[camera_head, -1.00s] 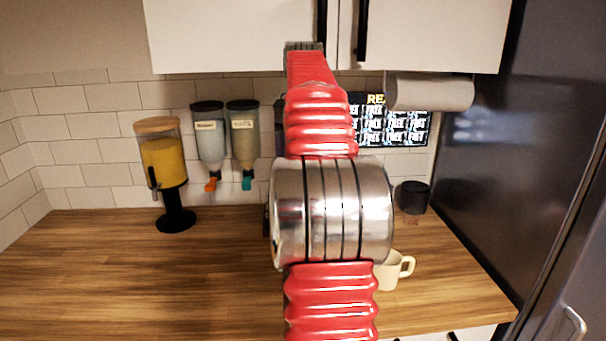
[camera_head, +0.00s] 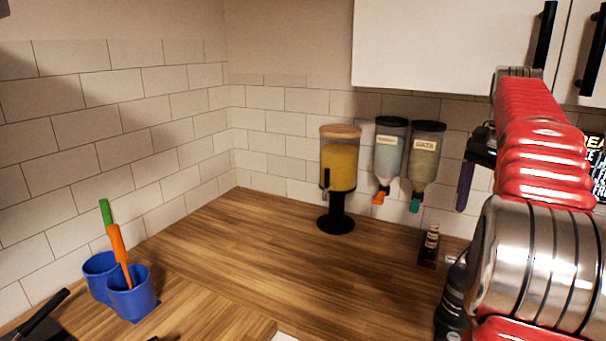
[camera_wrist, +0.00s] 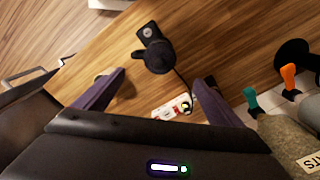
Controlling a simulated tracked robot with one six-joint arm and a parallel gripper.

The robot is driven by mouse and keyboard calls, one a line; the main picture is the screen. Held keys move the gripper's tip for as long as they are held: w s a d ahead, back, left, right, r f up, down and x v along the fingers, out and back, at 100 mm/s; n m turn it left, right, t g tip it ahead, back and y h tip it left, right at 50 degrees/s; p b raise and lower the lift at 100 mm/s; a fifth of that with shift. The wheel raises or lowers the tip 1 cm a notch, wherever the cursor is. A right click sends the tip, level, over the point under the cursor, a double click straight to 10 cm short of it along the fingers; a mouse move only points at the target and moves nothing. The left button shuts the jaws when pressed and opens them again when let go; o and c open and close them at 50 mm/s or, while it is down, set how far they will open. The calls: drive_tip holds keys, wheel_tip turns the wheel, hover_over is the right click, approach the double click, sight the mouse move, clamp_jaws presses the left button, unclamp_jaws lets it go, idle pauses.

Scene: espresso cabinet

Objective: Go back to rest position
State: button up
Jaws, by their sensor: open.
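My gripper (camera_wrist: 162,78) is open in the wrist view, its two dark purple fingers apart with nothing between them. It hangs above the wooden counter (camera_wrist: 215,35). In the head view my red and silver arm fills the right side, and a purple finger (camera_head: 465,185) shows just left of it, in front of the tiled wall.
Two wall dispensers (camera_head: 388,155) (camera_head: 425,160) hang close left of my gripper; a yellow-filled dispenser (camera_head: 340,175) stands farther left. A white cabinet (camera_head: 440,45) is above. Blue cups (camera_head: 133,295) hold utensils. A black object (camera_wrist: 157,55) stands below the gripper. The middle counter is clear.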

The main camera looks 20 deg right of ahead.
drive_tip(key=w+a+f+n+t+h, duration=0.2)
drive_tip(key=a+n, duration=0.6)
drive_tip(key=a, duration=1.5)
drive_tip(key=s+a+f+n+t, duration=0.1)
drive_tip(key=s+a+f+n, duration=0.2)
drive_tip(key=a, duration=0.3)
drive_tip(key=s+a+f+n+t+y, duration=0.1)
drive_tip(key=s+a+f+n, duration=0.2)
drive_tip(key=a+f, duration=0.3)
drive_tip(key=s+a+f+n+t+y, duration=0.1)
drive_tip(key=s+a+f+n, duration=0.2)
drive_tip(key=a, duration=0.4)
wheel_tip(320, 180, down, 2)
drive_tip(key=shift+f+n+t, duration=0.1)
drive_tip(key=shift+n+t, duration=0.2)
drive_tip(key=shift+n, duration=0.3)
drive_tip(key=shift+s, duration=0.1)
drive_tip(key=shift+c, duration=0.4)
